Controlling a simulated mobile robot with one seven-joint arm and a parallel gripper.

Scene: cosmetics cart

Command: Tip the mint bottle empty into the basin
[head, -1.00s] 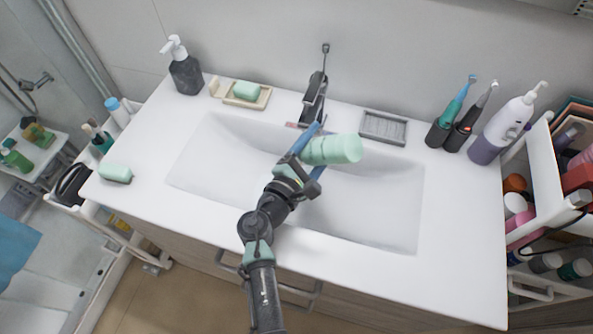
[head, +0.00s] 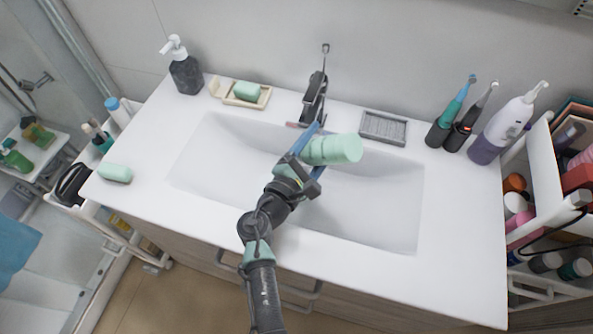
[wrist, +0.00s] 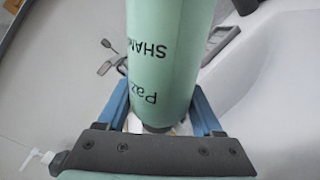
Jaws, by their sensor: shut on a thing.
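The mint bottle (head: 338,149) is held by my gripper (head: 314,153) above the white basin (head: 380,210). In the head view it lies roughly on its side, with its wide end toward the right. In the wrist view the bottle (wrist: 170,60) fills the middle, with dark lettering that reads upside down. The blue fingers of my gripper (wrist: 165,115) close on it from both sides. I cannot see its opening clearly, and no liquid shows.
The black faucet (head: 314,98) stands behind the basin, close to my gripper. A grey soap tray (head: 383,127), two electric toothbrushes (head: 453,120) and a purple-white pump bottle (head: 505,128) stand at the right. A dark dispenser (head: 185,74) and mint soap (head: 247,91) are at the left.

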